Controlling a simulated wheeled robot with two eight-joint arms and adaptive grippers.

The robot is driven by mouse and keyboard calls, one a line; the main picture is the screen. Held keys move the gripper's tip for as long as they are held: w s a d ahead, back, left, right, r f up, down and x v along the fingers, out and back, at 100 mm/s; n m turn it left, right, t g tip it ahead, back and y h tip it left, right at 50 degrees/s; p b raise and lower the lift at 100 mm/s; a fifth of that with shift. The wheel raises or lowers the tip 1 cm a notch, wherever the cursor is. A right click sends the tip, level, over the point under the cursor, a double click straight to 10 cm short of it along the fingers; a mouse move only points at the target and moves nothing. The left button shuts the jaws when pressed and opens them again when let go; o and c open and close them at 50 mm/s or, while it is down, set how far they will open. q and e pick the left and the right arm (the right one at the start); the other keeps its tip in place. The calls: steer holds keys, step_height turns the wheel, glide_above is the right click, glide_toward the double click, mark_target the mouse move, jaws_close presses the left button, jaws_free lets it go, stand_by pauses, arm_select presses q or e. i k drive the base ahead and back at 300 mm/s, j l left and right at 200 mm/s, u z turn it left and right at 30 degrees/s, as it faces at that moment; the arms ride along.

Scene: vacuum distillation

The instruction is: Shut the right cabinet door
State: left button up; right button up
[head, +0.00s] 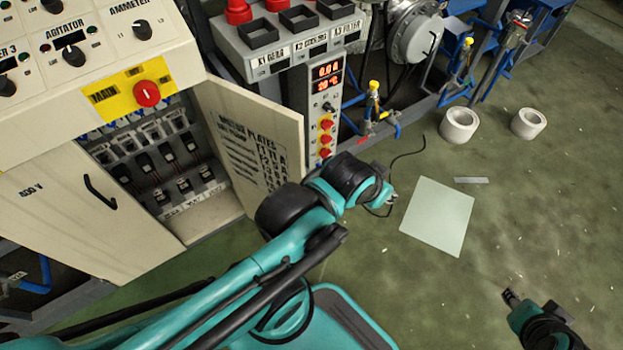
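The right cabinet door (250,135), cream with black printed text, stands open, swung out from the control cabinet (150,235). The switches and breakers (165,160) inside the cabinet show. My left arm crosses in front of the door's lower corner. My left gripper (390,197) is to the right of the door, past its free edge, above the floor; its fingers are too small and partly hidden to tell their state. My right gripper (510,297) is at the lower right, far from the door, over bare floor; its finger opening is unclear.
The left cabinet door (75,215), with a black handle, is closed. A control column (325,110) with red displays stands just behind the open door. Free floor lies at right.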

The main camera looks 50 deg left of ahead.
mark_target(260, 141)
steer(key=i+l+z, duration=0.15)
steer(key=i, duration=0.2)
steer(key=i+z, duration=0.2)
steer(key=i, duration=0.2)
steer(key=i+u, duration=0.15)
steer(key=u, duration=0.25)
steer(key=i+u, duration=0.1)
steer(key=u, duration=0.35)
steer(key=i+l+u, duration=0.15)
steer(key=u, duration=0.25)
steer(key=i+u, duration=0.1)
steer(key=u, duration=0.35)
steer(key=i+l+u, duration=0.1)
steer(key=u, duration=0.35)
steer(key=i+l+u, duration=0.1)
steer(key=u, duration=0.3)
steer(key=l+u, duration=0.1)
steer(key=u, duration=0.35)
steer(key=i+l+u, duration=0.1)
steer(key=u, duration=0.35)
steer(key=l+u, duration=0.2)
steer(key=u, duration=0.25)
steer(key=l+u, duration=0.65)
steer(key=k+l+u, duration=0.1)
steer(key=k, duration=0.35)
steer(key=k+l, duration=0.25)
steer(key=k, duration=0.2)
steer(key=k+l+u, duration=0.15)
steer(key=k, duration=0.3)
